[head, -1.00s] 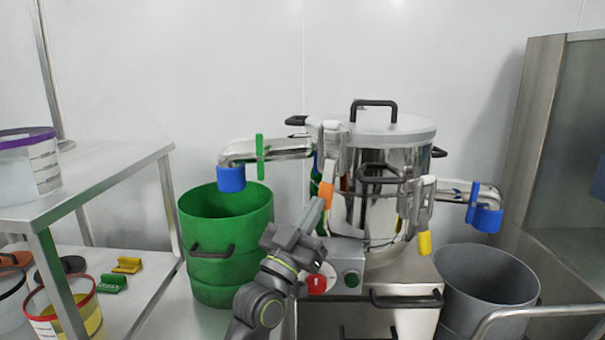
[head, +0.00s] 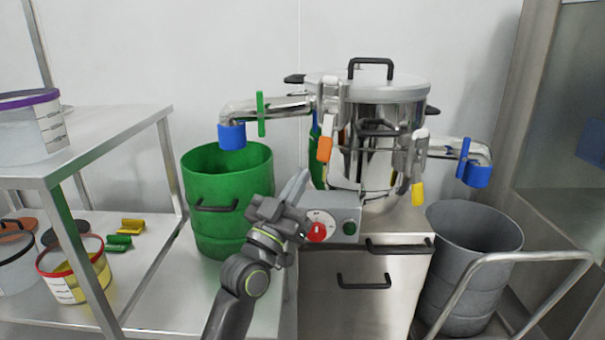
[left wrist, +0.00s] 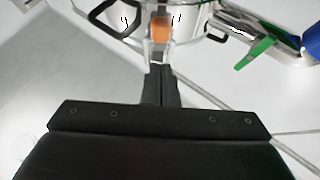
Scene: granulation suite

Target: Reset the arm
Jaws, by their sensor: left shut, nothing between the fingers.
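My left gripper (head: 294,184) is shut and empty. In the head view it stands in front of the steel pot machine, left of the control box (head: 331,221) with its red knob (head: 316,232) and green button (head: 349,228). The pot (head: 372,150) has a grey lid with a black handle. An orange-tipped clamp (head: 324,148) is on its left side and a yellow-tipped clamp (head: 418,193) on its right. In the left wrist view the closed fingers (left wrist: 160,84) point toward the orange clamp tip (left wrist: 161,29), with the pot behind. My right gripper is not in view.
A green bin (head: 228,190) stands left of the machine and a grey bin (head: 473,260) right of it, behind a metal rail (head: 500,257). A steel shelf (head: 95,150) with tubs is at the left. A green-handled outlet pipe (head: 261,112) reaches over the green bin.

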